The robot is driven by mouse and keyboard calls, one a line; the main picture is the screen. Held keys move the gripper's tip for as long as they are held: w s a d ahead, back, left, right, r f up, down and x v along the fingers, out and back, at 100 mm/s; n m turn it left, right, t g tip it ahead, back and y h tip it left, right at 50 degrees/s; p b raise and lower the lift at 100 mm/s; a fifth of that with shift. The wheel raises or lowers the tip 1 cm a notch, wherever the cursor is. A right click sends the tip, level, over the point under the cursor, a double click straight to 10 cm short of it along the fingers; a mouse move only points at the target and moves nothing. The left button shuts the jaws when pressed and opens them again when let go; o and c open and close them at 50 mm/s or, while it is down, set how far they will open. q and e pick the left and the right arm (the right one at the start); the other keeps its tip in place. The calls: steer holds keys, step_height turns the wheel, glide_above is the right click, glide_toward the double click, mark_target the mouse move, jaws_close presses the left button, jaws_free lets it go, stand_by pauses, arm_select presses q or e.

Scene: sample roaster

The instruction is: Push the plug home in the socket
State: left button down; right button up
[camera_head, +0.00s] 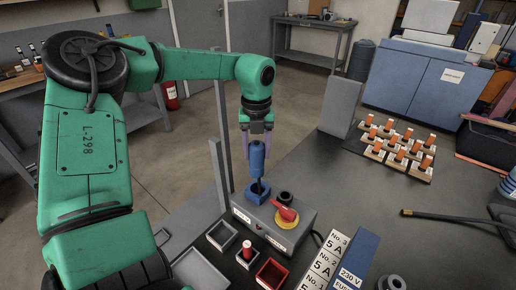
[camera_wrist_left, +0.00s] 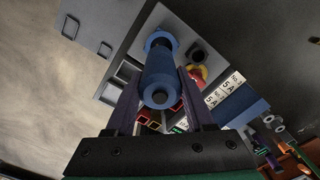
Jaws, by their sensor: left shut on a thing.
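My left gripper (camera_head: 257,140) points down and is shut on the blue plug (camera_head: 257,158). The plug is upright, over the blue socket (camera_head: 257,193) at the back left of a grey switch box (camera_head: 285,236). A narrower dark part shows between the plug's blue body and the socket; I cannot tell how far it is inside. In the left wrist view the plug (camera_wrist_left: 160,78) lies between the two fingers, its far end lined up with the socket's blue flange (camera_wrist_left: 161,40). My right gripper is not in view.
A red switch handle on a yellow disc (camera_head: 288,222) and a black round outlet (camera_head: 285,197) sit beside the socket. Small trays (camera_head: 222,235) stand before the box. A blue fuse box (camera_head: 357,262) is at right.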

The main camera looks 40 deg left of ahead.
mark_target(258, 166)
arm_select(q)
steer(key=shift+w+d+f, duration=0.1)
steer(key=shift+f, duration=0.2)
step_height(258, 166, down, 5)
steer(key=b, duration=0.4)
steer(key=shift+f+b, duration=0.15)
steer(key=shift+b, duration=0.25)
stand_by(0.3)
steer(key=shift+f+b, duration=2)
steer(key=shift+c, duration=0.9)
jaws_free()
